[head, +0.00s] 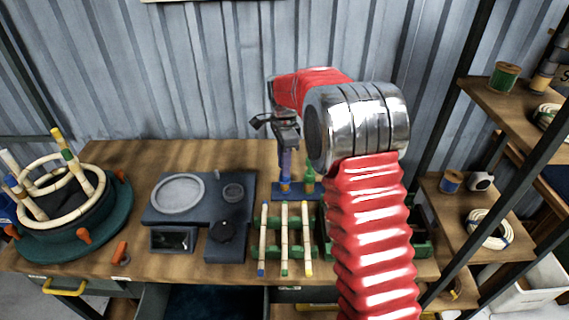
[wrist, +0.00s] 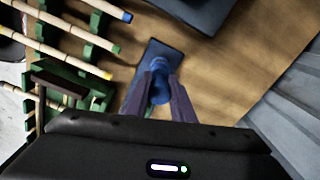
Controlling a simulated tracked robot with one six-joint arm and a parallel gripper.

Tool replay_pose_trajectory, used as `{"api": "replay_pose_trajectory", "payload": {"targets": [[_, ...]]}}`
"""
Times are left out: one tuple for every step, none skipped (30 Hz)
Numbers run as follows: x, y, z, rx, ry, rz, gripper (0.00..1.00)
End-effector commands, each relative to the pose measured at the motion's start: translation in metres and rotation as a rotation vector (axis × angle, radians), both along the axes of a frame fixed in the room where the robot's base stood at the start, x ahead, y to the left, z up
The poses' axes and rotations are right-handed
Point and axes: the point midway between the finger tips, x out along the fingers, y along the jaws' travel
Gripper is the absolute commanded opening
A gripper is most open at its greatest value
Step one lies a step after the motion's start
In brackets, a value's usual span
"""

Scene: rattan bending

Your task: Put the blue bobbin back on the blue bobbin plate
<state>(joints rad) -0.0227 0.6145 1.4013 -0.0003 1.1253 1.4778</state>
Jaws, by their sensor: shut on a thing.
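The stand also shows in the wrist view (wrist: 165,55).
Rods lie on a green rack (head: 273,252) in front. A grey-blue fixture (head: 160,210) and a round basket frame (head: 60,225) fill the left.

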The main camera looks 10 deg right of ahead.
Motion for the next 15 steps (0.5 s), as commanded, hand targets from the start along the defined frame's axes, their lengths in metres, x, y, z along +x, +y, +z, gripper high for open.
{"api": "replay_pose_trajectory", "payload": {"targets": [[0.0, -0.0001, -0.001, 0.0, 0.0, 0.0, 0.0], [-0.0001, -0.0001, -0.0018, 0.0, 0.0, 0.0, 0.0], [-0.0001, -0.0001, -0.0017, 0.0, 0.0, 0.0, 0.24], [-0.0001, -0.0001, -0.0017, 0.0, 0.0, 0.0, 0.26], [-0.0001, -0.0001, -0.0017, 0.0, 0.0, 0.0, 0.28], [-0.0001, -0.0001, -0.0017, 0.0, 0.0, 0.0, 0.31], [-0.0001, -0.0001, -0.0017, 0.0, 0.001, 0.0, 0.33], [-0.0001, -0.0001, -0.0017, 0.0, 0.001, 0.0, 0.35], [-0.0001, -0.0001, -0.0016, 0.0, 0.001, 0.0, 0.38], [-0.0001, -0.0001, -0.0016, 0.0, 0.0, 0.0, 0.4], [-0.0001, -0.0001, -0.0016, 0.0, 0.0, 0.0, 0.41], [-0.0001, -0.0001, -0.0016, 0.0, 0.0, 0.0, 0.41], [-0.0001, -0.0001, -0.0016, 0.0, 0.0, 0.0, 0.41], [-0.0001, -0.0002, -0.0015, 0.0, 0.0, 0.0, 0.41], [-0.0001, -0.0001, -0.0015, 0.0, 0.0, 0.0, 0.41]]}}
